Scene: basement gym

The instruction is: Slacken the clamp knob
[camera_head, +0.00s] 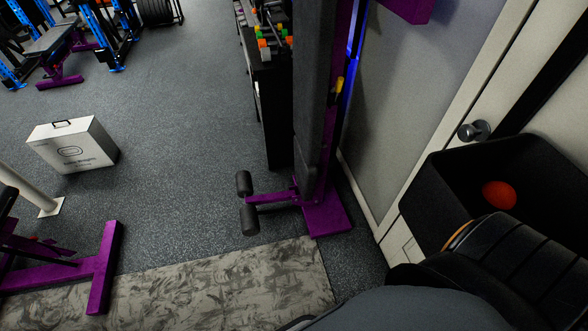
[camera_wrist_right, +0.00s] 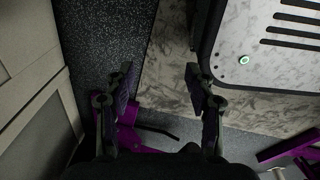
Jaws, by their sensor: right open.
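I cannot make out a clamp knob for certain in either view. In the head view a purple-framed bench with a dark pad (camera_head: 310,95) stands upright near the middle. A small yellow part (camera_head: 339,86) sits on its right side; it is too small to tell whether it is a knob. My right gripper (camera_wrist_right: 158,80) shows in the right wrist view, its two dark fingers wide apart with nothing between them. It points down over the floor, and purple frame parts (camera_wrist_right: 128,136) lie beyond its fingers. Neither gripper shows in the head view.
A white box (camera_head: 72,147) stands at the left. A marbled mat (camera_head: 200,285) lies in front.

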